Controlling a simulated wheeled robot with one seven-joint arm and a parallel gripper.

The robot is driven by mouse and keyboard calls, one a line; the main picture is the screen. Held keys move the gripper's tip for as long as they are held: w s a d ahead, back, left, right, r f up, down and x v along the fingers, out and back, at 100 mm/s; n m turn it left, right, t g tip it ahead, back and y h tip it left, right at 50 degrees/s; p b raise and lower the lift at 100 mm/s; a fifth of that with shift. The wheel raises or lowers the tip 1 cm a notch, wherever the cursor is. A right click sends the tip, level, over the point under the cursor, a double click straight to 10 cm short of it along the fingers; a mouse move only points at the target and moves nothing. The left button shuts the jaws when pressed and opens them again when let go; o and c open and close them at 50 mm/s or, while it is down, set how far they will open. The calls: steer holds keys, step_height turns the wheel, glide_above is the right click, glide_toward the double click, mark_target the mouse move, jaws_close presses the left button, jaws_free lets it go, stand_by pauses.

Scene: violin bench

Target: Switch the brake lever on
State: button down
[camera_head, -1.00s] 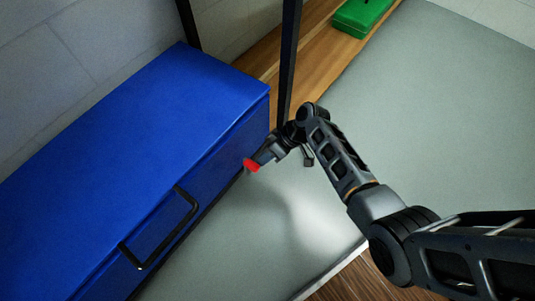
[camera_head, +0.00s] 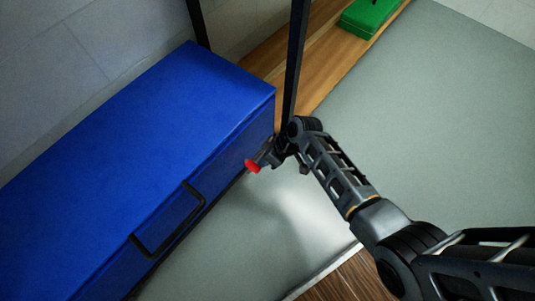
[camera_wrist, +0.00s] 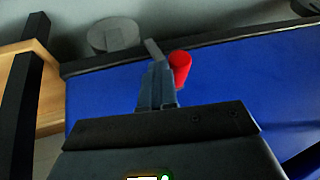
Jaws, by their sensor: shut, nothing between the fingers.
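The brake lever's red end (camera_head: 253,166) shows in the head view, beside the front of the blue box and in front of my gripper. In the wrist view the red knob (camera_wrist: 180,66) is just right of my fingertips, and a short grey bar and a grey disc (camera_wrist: 114,34) sit behind them. I cannot tell how the bar and disc join the knob. My gripper (camera_head: 270,155) is shut and empty, very close to the knob; contact is unclear. Its fingers (camera_wrist: 157,84) partly hide the lever.
The blue box (camera_head: 130,140) with a black handle (camera_head: 168,220) lies left of my gripper. A black upright post (camera_head: 296,60) stands just behind it. A green case (camera_head: 368,16) is on the wooden ledge (camera_head: 265,65) at the back. The grey surface (camera_head: 440,120) on the right is clear.

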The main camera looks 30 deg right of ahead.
steer(key=a+h+p, duration=0.1)
steer(key=s+a+t+h+p, duration=0.1)
steer(key=a+h+p, duration=0.1)
steer(key=shift+s+a+r+n, duration=0.15)
steer(key=shift+a+n, duration=0.1)
steer(key=shift+n, duration=0.15)
steer(key=s+a+f+n+t+h+b, duration=0.1)
steer(key=s+a+f+t+h+b, duration=0.1)
steer(key=a+f+h+b, duration=0.2)
steer(key=shift+a+f+h+b, duration=0.2)
steer(key=shift+a+h+b, duration=1.05)
steer(key=shift+h, duration=0.15)
steer(key=shift+s+a+f, duration=0.1)
steer(key=p, duration=0.7)
glide_toward(256, 170)
steer(key=a, duration=0.1)
steer(key=s+a, duration=0.1)
steer(key=a, duration=0.1)
steer(key=s+a, duration=0.1)
steer(key=a, duration=0.1)
steer(key=shift+s+a+r, duration=0.15)
steer(key=shift+s+r, duration=0.05)
steer(key=shift+r, duration=0.05)
